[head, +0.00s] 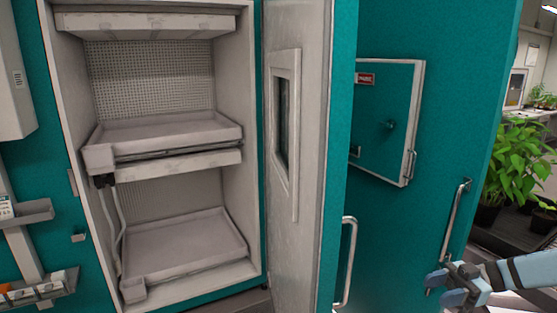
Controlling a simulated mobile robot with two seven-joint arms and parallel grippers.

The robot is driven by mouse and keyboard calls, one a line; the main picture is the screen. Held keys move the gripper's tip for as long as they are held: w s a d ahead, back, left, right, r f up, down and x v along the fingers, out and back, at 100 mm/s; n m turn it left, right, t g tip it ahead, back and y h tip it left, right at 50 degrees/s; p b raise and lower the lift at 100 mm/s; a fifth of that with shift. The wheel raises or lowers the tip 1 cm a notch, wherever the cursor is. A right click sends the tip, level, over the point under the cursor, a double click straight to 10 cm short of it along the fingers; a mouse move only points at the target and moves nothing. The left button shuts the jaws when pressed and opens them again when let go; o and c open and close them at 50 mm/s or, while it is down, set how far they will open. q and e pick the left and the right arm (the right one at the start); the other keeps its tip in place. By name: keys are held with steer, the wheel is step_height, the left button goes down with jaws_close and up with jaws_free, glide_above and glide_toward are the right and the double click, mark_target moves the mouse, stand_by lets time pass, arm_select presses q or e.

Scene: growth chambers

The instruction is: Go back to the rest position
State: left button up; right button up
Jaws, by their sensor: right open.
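My right gripper (440,283) is at the lower right, in front of the teal cabinet side. It is open and nothing shows between its fingers. Its arm comes in from the right edge. The growth chamber's door (297,215) stands open, with a narrow window and a metal handle (347,262) on its outer side. The chamber's upper shelf (165,131) and lower shelf (190,253) are both empty. My left gripper is not in view.
A second long handle (456,222) is on the teal surface just above my right gripper. A small teal hatch (388,115) is further up. Potted plants (515,165) stand at the right. A small rack (38,291) with items is at the lower left.

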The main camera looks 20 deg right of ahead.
steer(key=a+f+m+t+h+p, duration=0.2)
steer(key=a+f+m+t+h, duration=0.55)
steer(key=a+f, duration=1.3)
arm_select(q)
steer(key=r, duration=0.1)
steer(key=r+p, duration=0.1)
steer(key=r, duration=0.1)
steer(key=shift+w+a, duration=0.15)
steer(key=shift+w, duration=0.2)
arm_select(e)
steer(key=s+a+f+m+h, duration=0.2)
steer(key=a+h, duration=0.1)
steer(key=a, duration=0.4)
steer(key=s+a+f+m+h, duration=0.2)
steer(key=s+a+m+h, duration=0.1)
steer(key=a, duration=0.3)
steer(key=shift+s+a+g+h, duration=0.15)
steer(key=shift+a+g+h, duration=0.2)
steer(key=shift+g+h, duration=0.1)
